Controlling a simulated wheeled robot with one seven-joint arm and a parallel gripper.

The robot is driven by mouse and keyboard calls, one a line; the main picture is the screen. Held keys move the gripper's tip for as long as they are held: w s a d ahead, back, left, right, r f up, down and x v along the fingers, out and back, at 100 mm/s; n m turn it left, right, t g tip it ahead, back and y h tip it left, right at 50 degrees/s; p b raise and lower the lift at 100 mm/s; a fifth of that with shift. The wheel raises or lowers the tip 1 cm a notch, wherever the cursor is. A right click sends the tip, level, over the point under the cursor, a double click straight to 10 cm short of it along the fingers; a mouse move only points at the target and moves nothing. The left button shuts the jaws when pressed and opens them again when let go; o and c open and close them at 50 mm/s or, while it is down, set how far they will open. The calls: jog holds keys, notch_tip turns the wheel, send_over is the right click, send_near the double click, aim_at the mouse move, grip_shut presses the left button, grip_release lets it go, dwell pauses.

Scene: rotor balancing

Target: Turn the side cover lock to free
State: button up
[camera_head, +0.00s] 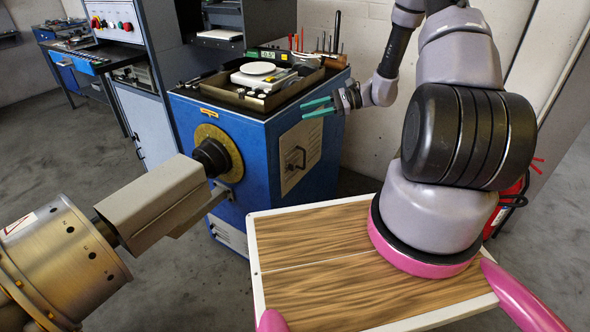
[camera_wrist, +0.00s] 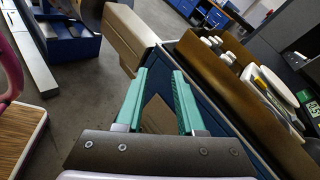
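A beige side cover (camera_head: 301,153) is on the right face of the blue machine cabinet (camera_head: 250,190). A dark bent handle (camera_head: 296,160) shows on it. I cannot tell whether this is the lock, or which way a lock is turned. My gripper (camera_head: 318,107) has green fingers and is above and to the right of the handle in the picture, near the cabinet's top edge. In the wrist view, my gripper (camera_wrist: 159,72) has its fingers apart with nothing held. A beige patch (camera_wrist: 157,116), perhaps the cover, shows between them; no handle is visible there.
A brown tray (camera_head: 225,92) with a scale (camera_head: 258,73) and tools stands on the cabinet top, close to my gripper. A beige box-shaped guard (camera_head: 155,200) and metal rotor housing (camera_head: 62,262) lie to the left. Open floor (camera_head: 185,285) shows before the cabinet.

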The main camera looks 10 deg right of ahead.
notch_tip(320, 180, down, 12)
jog(key=w+d+m+t+y, duration=0.1)
jog(key=d+m+t, duration=0.1)
jog(key=m+t, duration=0.25)
jog(key=m+t+h, duration=0.3)
jog(key=m+t, duration=0.3)
jog(key=m, duration=0.2)
send_near(291, 167)
jog(key=x, duration=0.8)
jog(key=shift+w, duration=0.25)
jog(key=shift+n, duration=0.25)
grip_shut()
